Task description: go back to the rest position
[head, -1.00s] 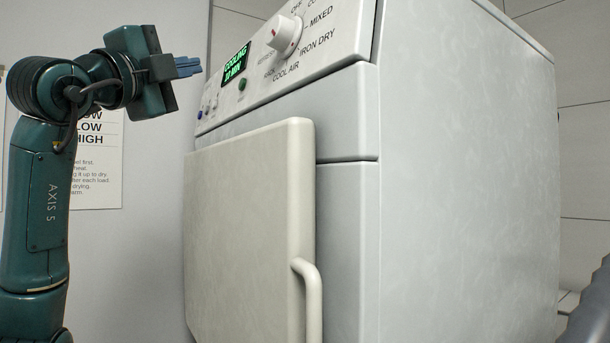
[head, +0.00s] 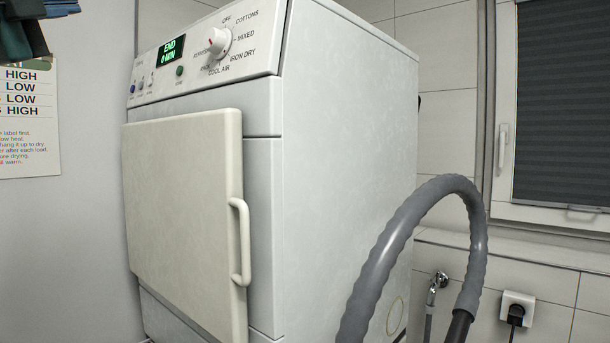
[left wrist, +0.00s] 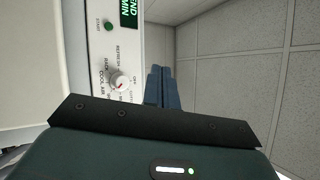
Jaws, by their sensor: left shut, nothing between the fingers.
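My left gripper (left wrist: 162,88) shows in the left wrist view with its two blue fingers together and nothing between them. It is beside the dryer's control panel, near the dial (left wrist: 121,81). I cannot tell the distance between them. In the head view only a part of my left arm (head: 40,10) shows, at the top left corner. The dryer (head: 345,150) stands in the middle of the head view. Its display (head: 171,50) reads END, 0 MIN. Its door (head: 185,210) is against the front, with a handle (head: 240,243) at the right side. My right gripper is not in view.
A grey ribbed hose (head: 385,265) arches up in front of the dryer's right side. A window with a dark blind (head: 560,105), a tap (head: 437,285) and a wall socket (head: 516,307) are at the right. A printed notice (head: 30,115) hangs at the left.

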